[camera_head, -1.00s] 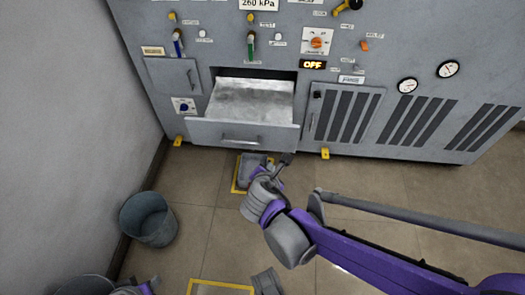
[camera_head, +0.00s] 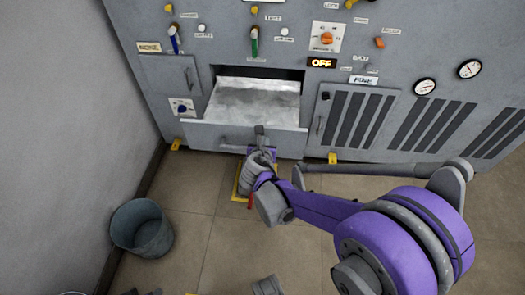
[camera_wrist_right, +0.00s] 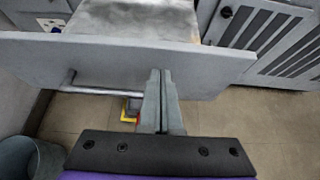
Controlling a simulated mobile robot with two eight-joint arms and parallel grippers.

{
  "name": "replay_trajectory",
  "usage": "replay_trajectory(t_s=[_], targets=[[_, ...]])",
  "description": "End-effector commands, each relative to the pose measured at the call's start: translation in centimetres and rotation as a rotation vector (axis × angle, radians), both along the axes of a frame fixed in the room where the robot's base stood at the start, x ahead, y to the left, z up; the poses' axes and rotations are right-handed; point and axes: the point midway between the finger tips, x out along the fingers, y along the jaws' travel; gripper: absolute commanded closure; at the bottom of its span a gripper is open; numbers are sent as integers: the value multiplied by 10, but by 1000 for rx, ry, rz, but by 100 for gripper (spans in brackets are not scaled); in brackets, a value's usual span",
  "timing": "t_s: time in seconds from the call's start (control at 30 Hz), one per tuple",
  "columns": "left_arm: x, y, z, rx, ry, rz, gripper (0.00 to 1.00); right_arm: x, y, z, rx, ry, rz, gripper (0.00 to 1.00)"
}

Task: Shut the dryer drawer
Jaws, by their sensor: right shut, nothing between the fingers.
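The dryer drawer (camera_head: 213,134) is pulled out of the grey machine, with a pale, whitish sheet or filling (camera_head: 253,100) inside it. Its bar handle (camera_head: 232,146) runs across the front panel; part of it is behind my right gripper. My right gripper (camera_head: 260,131) is shut and empty, in front of the drawer's front panel. In the right wrist view the shut fingers (camera_wrist_right: 156,76) overlap the drawer front (camera_wrist_right: 210,68), right of the handle (camera_wrist_right: 90,89); I cannot tell whether they touch it. My left gripper does not show clearly in the head view.
A grey bucket (camera_head: 142,228) stands on the floor at left, near the wall. Vented doors (camera_head: 350,117) and gauges are to the right. The floor between bucket and machine is clear.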

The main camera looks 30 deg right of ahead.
Motion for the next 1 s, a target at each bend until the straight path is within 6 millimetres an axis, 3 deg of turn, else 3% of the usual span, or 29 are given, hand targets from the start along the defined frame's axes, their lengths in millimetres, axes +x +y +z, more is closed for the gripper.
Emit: replay_trajectory(t_s=[0.2,0.73,0.87,1.0], targets=[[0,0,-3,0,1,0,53,15,-11,0,1,0,0,100],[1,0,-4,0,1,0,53,22,-15,1,1,-1,-2,100],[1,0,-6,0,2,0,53,36,-25,0,1,-1,-2,100],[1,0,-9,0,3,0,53,63,-44,0,0,0,-4,100]])
